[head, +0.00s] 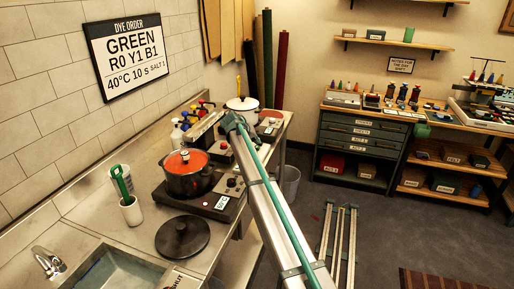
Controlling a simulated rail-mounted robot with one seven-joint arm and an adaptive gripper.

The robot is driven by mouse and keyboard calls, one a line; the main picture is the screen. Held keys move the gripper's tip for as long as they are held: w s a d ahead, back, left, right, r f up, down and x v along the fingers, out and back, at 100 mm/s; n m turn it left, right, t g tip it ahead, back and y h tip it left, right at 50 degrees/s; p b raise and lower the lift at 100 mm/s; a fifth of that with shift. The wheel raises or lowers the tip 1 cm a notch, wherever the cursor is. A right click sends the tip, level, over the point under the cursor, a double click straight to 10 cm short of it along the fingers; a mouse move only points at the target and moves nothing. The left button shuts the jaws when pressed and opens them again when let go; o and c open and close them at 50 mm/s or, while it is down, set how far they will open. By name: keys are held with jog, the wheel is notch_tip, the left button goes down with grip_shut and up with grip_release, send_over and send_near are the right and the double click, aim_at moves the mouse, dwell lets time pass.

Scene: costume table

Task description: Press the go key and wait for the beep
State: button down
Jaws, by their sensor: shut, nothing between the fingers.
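A dark hot plate (205,203) stands on the steel counter, with a small lit display (222,202) on its front side and a small red part (231,182) near its right corner. Further back are another dark unit (218,152) with red parts and a unit under a white pot (243,104). I cannot read which control is the go key. My gripper cannot be made out in this view.
A dye order sign (129,52) hangs on the tiled wall. A dark round lid (182,238), a white cup (131,211) with green-handled tools and a sink (110,270) are in front. Several bottles (184,121) stand behind the pot. A drawer cabinet (360,145) stands across the floor.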

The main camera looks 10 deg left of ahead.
jog(key=shift+r, duration=0.1)
jog(key=shift+r+p, duration=0.65)
jog(key=shift+r, duration=1.85)
jog(key=shift+f, duration=0.1)
jog(key=s+d+f+m+g+y, duration=0.1)
jog(key=s+d+f+g, duration=0.2)
jog(key=s+d+f, duration=1.2)
jog(key=s+d+f+m+g+y, duration=0.1)
jog(key=s+d+f+g, duration=0.1)
jog(key=s+d+f, duration=1.2)
jog(key=s+d+f+m+g+y, duration=0.1)
jog(key=s+f, duration=0.1)
jog(key=s, duration=1)
jog(key=s+d+f+g+y, duration=0.1)
jog(key=s+f+g, duration=0.1)
jog(key=s, duration=1)
jog(key=s+f+g, duration=0.2)
jog(key=s+f, duration=0.4)
jog(key=s, duration=0.4)
jog(key=s+f+g, duration=0.2)
jog(key=s+f, duration=0.4)
jog(key=s, duration=0.4)
jog(key=s+f+g, duration=0.2)
jog(key=s+f, duration=0.4)
jog(key=s, duration=0.4)
jog(key=shift+a+f+g+y, duration=0.15)
jog(key=shift+f+g+y, duration=0.15)
jog(key=shift+g, duration=0.1)
